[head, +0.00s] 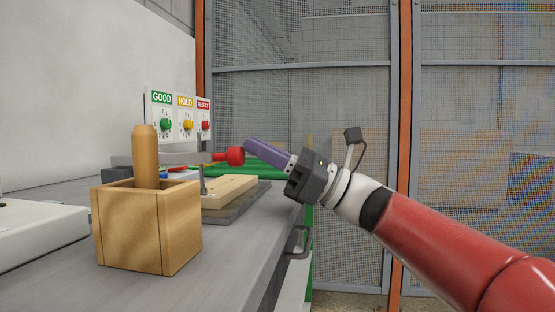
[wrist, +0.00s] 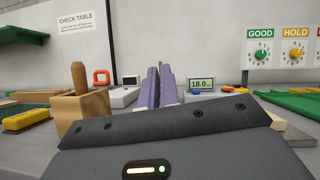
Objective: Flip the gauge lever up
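A red rounded knob on a short red stem (head: 235,156), which looks like the gauge lever, lies about level above the bench in the head view. I cannot tell the lever apart in the wrist view. My gripper (head: 250,143) has purple fingers that point left, their tips just right of and slightly above the red knob. I cannot tell whether they touch it. In the wrist view the two fingers (wrist: 159,70) stand close together with nothing visible between them. A small display reading 18.0 (wrist: 201,85) stands beyond them to the right.
A wooden box (head: 180,230) with an upright wooden peg (head: 146,155) stands at the bench's near side. A pale wooden board (head: 230,190) lies behind it. A GOOD, HOLD and REJECT dial panel (head: 180,113) stands at the back. Space right of the bench is open.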

